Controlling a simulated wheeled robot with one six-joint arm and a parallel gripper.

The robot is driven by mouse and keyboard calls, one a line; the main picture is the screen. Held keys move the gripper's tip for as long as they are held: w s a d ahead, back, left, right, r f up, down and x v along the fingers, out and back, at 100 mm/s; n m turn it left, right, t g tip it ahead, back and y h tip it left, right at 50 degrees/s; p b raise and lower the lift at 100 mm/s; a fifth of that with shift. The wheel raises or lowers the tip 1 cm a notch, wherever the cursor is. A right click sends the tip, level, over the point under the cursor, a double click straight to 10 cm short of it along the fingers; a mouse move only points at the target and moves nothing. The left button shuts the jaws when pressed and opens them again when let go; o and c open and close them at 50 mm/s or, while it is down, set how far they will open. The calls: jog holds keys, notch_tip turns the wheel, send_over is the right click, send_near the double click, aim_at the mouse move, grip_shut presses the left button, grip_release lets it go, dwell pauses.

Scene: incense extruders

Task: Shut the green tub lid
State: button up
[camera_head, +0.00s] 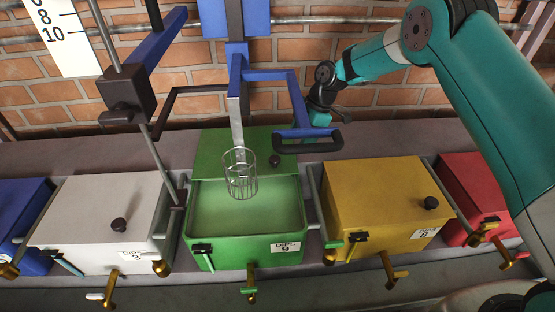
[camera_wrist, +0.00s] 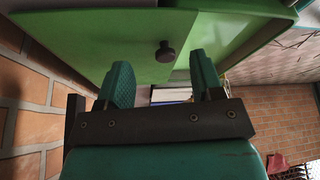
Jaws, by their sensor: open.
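The green tub (camera_head: 245,257) stands in the middle of the row, its front part open onto a pale green inside. Its flat green lid (camera_head: 215,145) lies back toward the brick wall, with a dark round knob (camera_head: 275,160). In the wrist view the lid (camera_wrist: 90,35) is overhead, and its knob (camera_wrist: 165,52) shows ahead of and between my fingertips. My gripper (camera_head: 318,119) is behind and right of the lid, partly hidden by a blue frame. In the wrist view my gripper (camera_wrist: 160,73) is open and empty, its two teal fingers apart; I see no contact with the knob.
A wire basket (camera_head: 240,178) hangs over the green tub from a blue frame (camera_head: 291,95) with a dark handle (camera_head: 308,143), close to my gripper. White (camera_head: 100,215), yellow (camera_head: 375,200) and red (camera_head: 475,190) tubs stand alongside. A brick wall (camera_head: 200,75) closes the back.

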aim_at(276, 158)
jog(key=a, duration=0.1)
jog(key=a+b, duration=0.1)
jog(key=s+a, duration=0.1)
jog(key=a, duration=0.1)
jog(key=shift+s+f+b, duration=0.1)
jog(key=shift+f+b, duration=0.15)
jog(key=shift+b, duration=0.1)
jog(key=f, duration=0.1)
jog(key=a+f+b, duration=0.2)
jog(key=shift+s+a, duration=0.1)
jog(key=shift+s, duration=0.15)
jog(key=shift+s+a+f+b, duration=0.1)
jog(key=shift+a+f+b, duration=0.15)
jog(key=shift+f+b, duration=0.25)
jog(key=shift+c, duration=0.4)
